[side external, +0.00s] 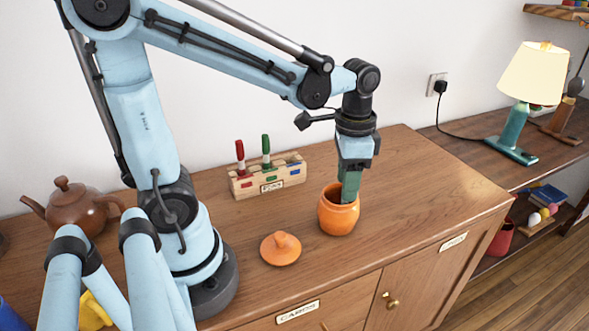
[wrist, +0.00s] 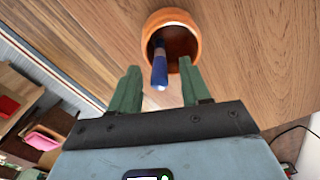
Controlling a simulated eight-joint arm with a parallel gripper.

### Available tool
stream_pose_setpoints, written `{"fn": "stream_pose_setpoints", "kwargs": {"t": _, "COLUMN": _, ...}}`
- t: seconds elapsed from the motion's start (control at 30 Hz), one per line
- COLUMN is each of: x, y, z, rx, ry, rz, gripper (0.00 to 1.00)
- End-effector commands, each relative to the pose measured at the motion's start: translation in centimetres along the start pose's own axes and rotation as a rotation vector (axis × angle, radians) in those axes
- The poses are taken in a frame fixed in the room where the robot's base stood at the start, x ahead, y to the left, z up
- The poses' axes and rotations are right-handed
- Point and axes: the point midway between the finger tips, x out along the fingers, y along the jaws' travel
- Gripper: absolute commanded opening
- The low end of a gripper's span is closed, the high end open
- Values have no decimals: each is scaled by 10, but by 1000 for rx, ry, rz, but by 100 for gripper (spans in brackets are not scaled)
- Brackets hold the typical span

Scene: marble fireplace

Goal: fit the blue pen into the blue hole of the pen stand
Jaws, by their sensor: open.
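The blue pen (wrist: 159,68) leans in the orange pot (wrist: 150,24), its white-tipped end sticking out over the rim. My gripper (wrist: 159,64) is open, with one green finger on each side of the pen. In the side view my gripper (side external: 349,190) points down at the mouth of the pot (side external: 338,216), and the pen is hidden there. The wooden pen stand (side external: 267,180) is to the left, holding an upright red pen (side external: 240,157) and green pen (side external: 266,148). Its right end has a blue mark (side external: 293,172), with no pen standing there.
An orange lid (side external: 280,248) lies on the cabinet top left of the pot. A brown teapot (side external: 72,207) stands at the left, behind my arm. The cabinet top (side external: 430,185) right of the pot is clear. A lamp (side external: 528,95) stands on the lower shelf beyond.

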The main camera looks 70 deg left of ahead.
Motion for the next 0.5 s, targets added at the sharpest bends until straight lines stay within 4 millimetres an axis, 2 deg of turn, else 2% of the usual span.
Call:
{"fn": "stream_pose_setpoints", "kwargs": {"t": 0.3, "x": 4, "y": 0, "z": 0, "rx": 0, "ry": 0, "rz": 0, "gripper": 47}}
{"fn": "stream_pose_setpoints", "kwargs": {"t": 0.37, "x": 4, "y": 0, "z": 0, "rx": 0, "ry": 0, "rz": 0, "gripper": 39}}
{"fn": "stream_pose_setpoints", "kwargs": {"t": 0.5, "x": 4, "y": 0, "z": 0, "rx": 0, "ry": 0, "rz": 0, "gripper": 18}}
